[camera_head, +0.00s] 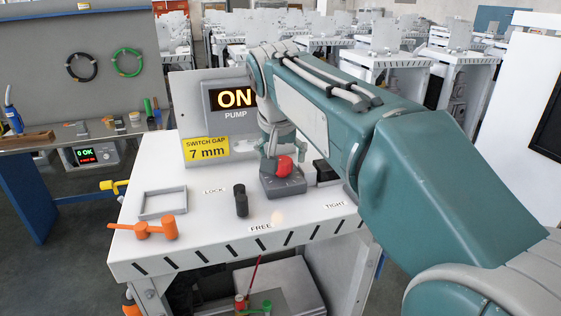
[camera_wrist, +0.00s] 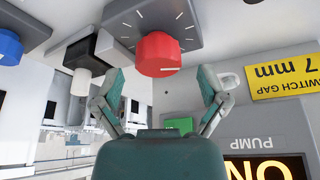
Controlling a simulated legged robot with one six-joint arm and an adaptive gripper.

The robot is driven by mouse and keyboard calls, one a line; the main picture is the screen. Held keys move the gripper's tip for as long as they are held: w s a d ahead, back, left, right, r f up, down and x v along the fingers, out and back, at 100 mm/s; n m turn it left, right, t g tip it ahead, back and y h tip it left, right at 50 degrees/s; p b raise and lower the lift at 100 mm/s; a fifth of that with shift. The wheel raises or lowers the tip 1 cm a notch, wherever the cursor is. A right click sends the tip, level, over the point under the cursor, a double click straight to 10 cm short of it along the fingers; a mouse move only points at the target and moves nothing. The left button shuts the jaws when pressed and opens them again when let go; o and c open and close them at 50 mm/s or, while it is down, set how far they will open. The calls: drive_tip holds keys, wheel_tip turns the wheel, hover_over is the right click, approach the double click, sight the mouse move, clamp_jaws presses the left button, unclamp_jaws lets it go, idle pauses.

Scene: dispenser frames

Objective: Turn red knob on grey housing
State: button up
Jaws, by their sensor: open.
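The red knob (camera_head: 284,166) sits on the grey housing (camera_head: 283,187) on the white worktop. In the wrist view, which is upside down, the red knob (camera_wrist: 158,55) is in the middle, and the grey housing (camera_wrist: 150,20) has light tick marks around the knob. My gripper (camera_wrist: 161,77) is open, with one finger to each side of the knob and a visible gap on both sides. In the head view my gripper (camera_head: 271,155) is close behind the knob, partly hidden by it and the arm. I cannot tell how far the fingertips reach along the knob.
A black cylinder (camera_head: 241,201) stands left of the housing. A dark block with a white part (camera_wrist: 85,60) is beside the housing, partly behind my arm in the head view. An orange mallet (camera_head: 146,228) and an open grey frame (camera_head: 163,203) lie left. The ON panel (camera_head: 232,102) stands behind.

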drive_tip(key=v, duration=0.9)
drive_tip(key=shift+s+r, duration=0.15)
drive_tip(key=shift+r, duration=0.2)
drive_tip(key=shift+a, duration=0.1)
idle(0.5)
